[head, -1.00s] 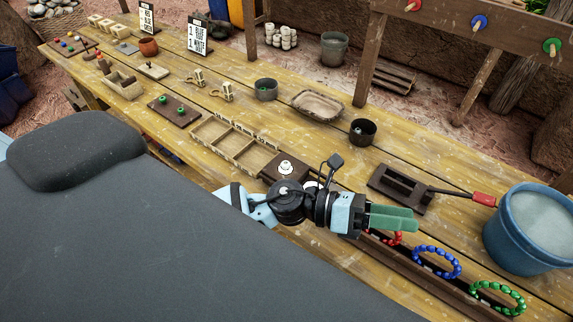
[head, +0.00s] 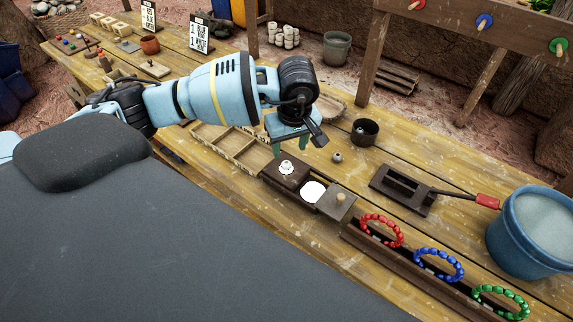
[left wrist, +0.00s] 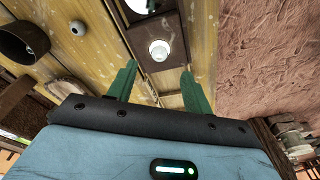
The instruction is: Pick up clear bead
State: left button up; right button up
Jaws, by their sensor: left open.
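A pale, glassy piece (head: 287,167), perhaps the clear bead, sits upright on a dark wooden block beside a white round spot. In the left wrist view it shows as a bright white round (left wrist: 159,49), just beyond and between my fingertips. A small grey ball with a dark hole (head: 337,157) lies on the table to its right; it also shows in the left wrist view (left wrist: 77,27). I cannot tell for sure which is the clear bead. My left gripper (head: 289,148) points down above the block, its green fingers (left wrist: 159,70) apart and empty. My right gripper is out of view.
A square lid with a knob (head: 341,203) lies by the white spot (head: 314,192). Nearby are a divided wooden tray (head: 240,150), a dark cup (head: 364,131), a dark slotted holder (head: 403,190), a blue bucket (head: 530,235) and bead bracelets (head: 438,264) on a rail.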

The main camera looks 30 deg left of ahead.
aim_at(287, 163)
pick_arm(q)
jog(key=shift+w+a+f, duration=0.1)
jog(key=shift+a+f, duration=0.05)
jog(key=shift+f, duration=1.15)
jog(key=shift+w+a+f, duration=0.1)
jog(key=shift+a+f, duration=0.05)
jog(key=shift+f, duration=0.35)
jog(key=f, duration=0.2)
jog(key=a+f, duration=0.1)
jog(key=shift+w+f, duration=0.15)
jog(key=shift+w, duration=0.1)
jog(key=shift+f, duration=0.35)
grip_shut()
jog(key=shift+r, duration=0.15)
